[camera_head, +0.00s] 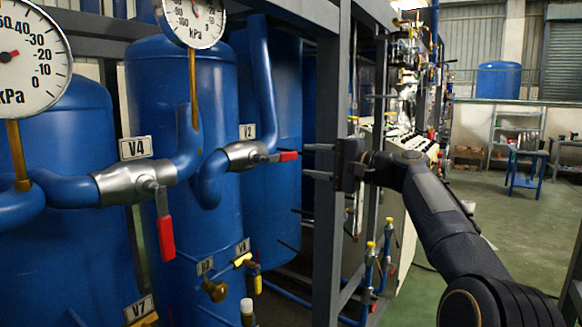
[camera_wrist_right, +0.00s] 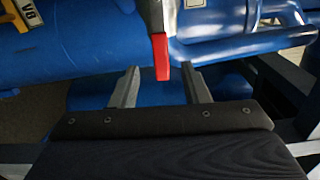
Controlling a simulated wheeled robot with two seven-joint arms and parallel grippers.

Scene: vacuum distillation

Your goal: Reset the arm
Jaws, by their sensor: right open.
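My right gripper (camera_head: 318,161) is open and empty, its two fingers pointing left in the head view. It is just right of the red-handled valve (camera_head: 288,156) on the blue pipe under the V2 label. In the right wrist view, my right gripper (camera_wrist_right: 157,88) shows both fingers spread apart. The red handle (camera_wrist_right: 161,57) reaches toward the gap between the fingertips, and I see no grip on it. My right arm (camera_head: 440,205) comes in from the lower right. My left gripper is not seen in the head view.
Blue tanks (camera_head: 180,100) fill the left. The V4 valve (camera_head: 135,182) has its red handle (camera_head: 166,238) hanging down. Pressure gauges (camera_head: 195,15) stand above the pipes. A grey frame post (camera_head: 327,240) stands beside the gripper. Green floor (camera_head: 520,225) is open at right.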

